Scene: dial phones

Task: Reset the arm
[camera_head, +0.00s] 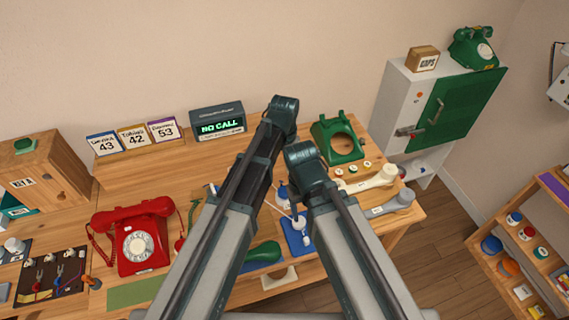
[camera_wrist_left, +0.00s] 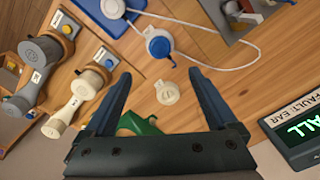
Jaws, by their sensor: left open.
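My two arms, the left (camera_head: 225,215) and the right (camera_head: 350,240), reach up through the middle of the head view. Their grippers do not show there. In the left wrist view my left gripper (camera_wrist_left: 160,74) is open, with nothing held between its fingers. A round cream disc (camera_wrist_left: 166,92) lies on the wooden bench beyond the fingers. Part of a green phone body (camera_wrist_left: 140,125) shows behind the gripper's base; the same body stands open on the bench (camera_head: 338,138) in the head view. My right gripper is not in view.
A red dial phone (camera_head: 135,240) stands left of my arms. A display (camera_head: 218,122) reading NO CALL stands at the back. Cream (camera_head: 368,181) and grey (camera_head: 393,203) handsets lie at right. A cabinet with a green door (camera_head: 445,110) stands back right; a shelf (camera_head: 545,215) is far right.

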